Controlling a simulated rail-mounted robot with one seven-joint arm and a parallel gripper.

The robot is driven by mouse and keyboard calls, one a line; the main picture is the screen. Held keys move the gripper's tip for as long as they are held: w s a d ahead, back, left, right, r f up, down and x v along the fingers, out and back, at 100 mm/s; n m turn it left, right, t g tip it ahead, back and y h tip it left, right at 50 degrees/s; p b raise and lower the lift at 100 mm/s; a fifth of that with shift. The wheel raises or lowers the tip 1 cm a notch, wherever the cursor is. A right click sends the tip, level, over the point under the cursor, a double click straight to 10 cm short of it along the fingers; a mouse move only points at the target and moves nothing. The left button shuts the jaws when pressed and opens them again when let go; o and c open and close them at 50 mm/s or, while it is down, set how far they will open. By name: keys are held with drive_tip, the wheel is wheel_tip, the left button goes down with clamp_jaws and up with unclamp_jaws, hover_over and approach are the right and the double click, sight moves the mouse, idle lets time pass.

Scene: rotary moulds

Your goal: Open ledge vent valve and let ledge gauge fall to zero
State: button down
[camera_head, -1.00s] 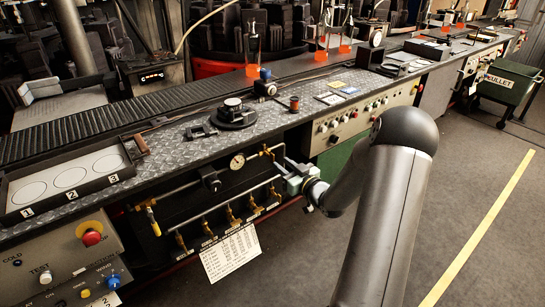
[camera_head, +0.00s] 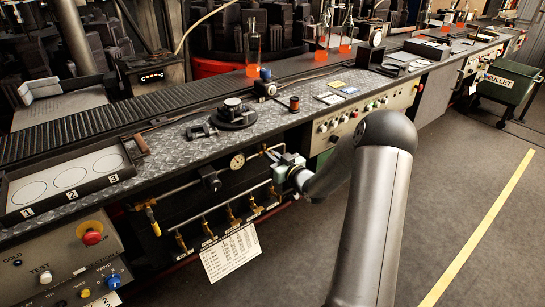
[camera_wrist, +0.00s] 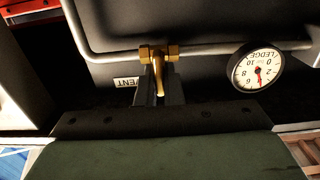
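The ledge vent valve (camera_wrist: 158,54) is a brass fitting on a grey pipe, with a short brass lever pointing toward me, beside a VENT label (camera_wrist: 126,82). The fingers of my gripper (camera_wrist: 159,95) stand on either side of the lever, with its tip between them. I cannot tell whether they press on it. The ledge gauge (camera_wrist: 258,69) is a round white dial to the right, its red needle pointing down in the picture. In the head view my gripper (camera_head: 281,160) is at the right end of the pipe panel and hides the valve; a dial gauge (camera_head: 237,161) shows left of it.
A row of brass valves (camera_head: 230,213) hangs below the panel, with a white printed sheet (camera_head: 231,252) under them. The metal bench top (camera_head: 170,146) overhangs the panel. The floor (camera_head: 450,190) to the right is clear.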

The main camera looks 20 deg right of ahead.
drive_tip(key=shift+f+n+b, duration=0.2)
drive_tip(key=shift+n+b, duration=0.2)
drive_tip(key=shift+b, duration=0.4)
drive_tip(key=shift+a+f+n+b, duration=0.15)
drive_tip(key=shift+n+b, duration=0.45)
drive_tip(key=shift+b, duration=0.5)
drive_tip(key=n+b, duration=0.5)
drive_tip(key=b, duration=0.3)
drive_tip(key=n+b, duration=0.6)
drive_tip(key=b, duration=0.2)
drive_tip(key=n+b, duration=0.5)
drive_tip(key=b, duration=0.3)
drive_tip(key=shift+s+a+f+n, duration=0.15)
drive_tip(key=shift+a+f+n, duration=0.15)
drive_tip(key=shift+f, duration=0.05)
drive_tip(key=c, duration=1.6)
unclamp_jaws()
drive_tip(key=shift+o, duration=0.2)
drive_tip(key=shift+r, duration=0.1)
drive_tip(key=p+v, duration=0.3)
drive_tip(key=v, duration=1.4)
drive_tip(key=shift+s+p, duration=0.25)
drive_tip(key=shift+p, duration=0.1)
